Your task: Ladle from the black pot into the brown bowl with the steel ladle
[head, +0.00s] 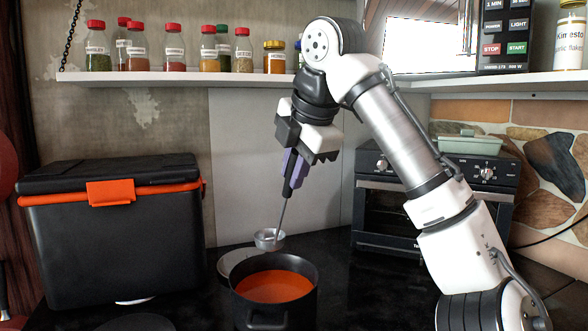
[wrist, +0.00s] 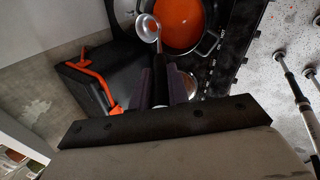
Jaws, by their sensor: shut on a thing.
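My gripper (head: 293,178) is shut on the handle of the steel ladle (head: 268,239), which hangs down, slightly tilted, with its cup at the bottom. The ladle cup shows in the wrist view (wrist: 148,28) just beside the pot's rim, and looks grey inside with no soup visible. The black pot (head: 249,309) stands on the dark counter, holding orange-red soup; it also shows in the wrist view (wrist: 209,42). In the head view the cup appears above the pot's far rim. I cannot make out the brown bowl for certain in either view.
A pale round plate or disc (head: 226,263) lies behind the pot, partly hidden. A black cooler with orange trim (head: 110,245) stands at left. A toaster oven (head: 378,218) stands at right. A shelf (head: 180,77) with several spice jars runs above. Dark counter shows between cooler and pot.

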